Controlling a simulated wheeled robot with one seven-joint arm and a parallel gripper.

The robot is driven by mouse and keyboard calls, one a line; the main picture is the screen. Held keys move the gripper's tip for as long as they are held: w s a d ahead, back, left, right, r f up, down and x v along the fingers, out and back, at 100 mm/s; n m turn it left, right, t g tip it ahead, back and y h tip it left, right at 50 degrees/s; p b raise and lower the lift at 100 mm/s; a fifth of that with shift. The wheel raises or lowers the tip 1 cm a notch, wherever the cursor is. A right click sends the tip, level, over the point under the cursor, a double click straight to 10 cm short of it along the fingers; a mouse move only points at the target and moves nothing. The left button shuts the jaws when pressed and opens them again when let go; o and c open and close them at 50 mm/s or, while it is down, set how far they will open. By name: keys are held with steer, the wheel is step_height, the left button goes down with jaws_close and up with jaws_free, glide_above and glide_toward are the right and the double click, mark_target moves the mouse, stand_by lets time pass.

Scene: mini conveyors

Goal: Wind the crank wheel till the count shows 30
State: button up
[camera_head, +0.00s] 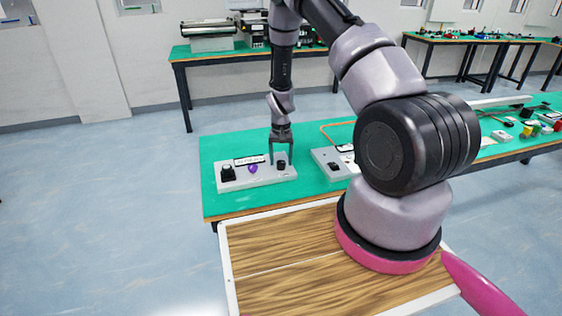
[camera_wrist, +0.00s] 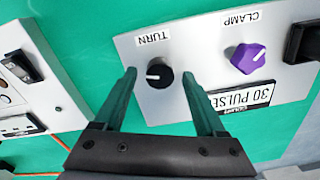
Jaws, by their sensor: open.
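A grey panel (camera_head: 258,181) lies on the green bench. A black round knob (camera_wrist: 160,76) with a white pointer line, labelled TURN, sits on it; it also shows in the head view (camera_head: 281,166). No other crank wheel is seen. A purple knob (camera_wrist: 249,58), labelled CLAMP, is beside it. I see no contact; fingertip height is unclear.
A black block (camera_head: 228,173) stands at the panel's left end. A second grey panel (camera_head: 331,168) with a switch lies to the right, near an orange cable. The green bench (camera_head: 222,148) is bare behind the panel. A wood-topped surface (camera_head: 285,250) is in front.

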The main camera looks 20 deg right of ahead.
step_height(320, 180, up, 10)
stand_by(0.3)
step_height(320, 180, up, 14)
steer(key=t, duration=0.2)
glide_above(281, 162)
steer(key=s, duration=0.1)
steer(key=s+r+t+y, duration=0.1)
steer(key=s+r, duration=0.3)
steer(key=r, duration=0.3)
steer(key=s+r+y, duration=0.1)
steer(key=s+r, duration=0.2)
steer(key=r, duration=0.5)
steer(key=s+r+t, duration=0.2)
steer(key=s+r, duration=0.4)
steer(key=s, duration=0.4)
steer(key=s+r+t, duration=0.2)
steer(key=s+r, duration=0.4)
steer(key=s, duration=0.5)
steer(key=shift+r+m, duration=0.3)
steer(key=shift+r, duration=0.05)
steer(key=shift+o, duration=0.2)
steer(key=shift+w+a, duration=0.15)
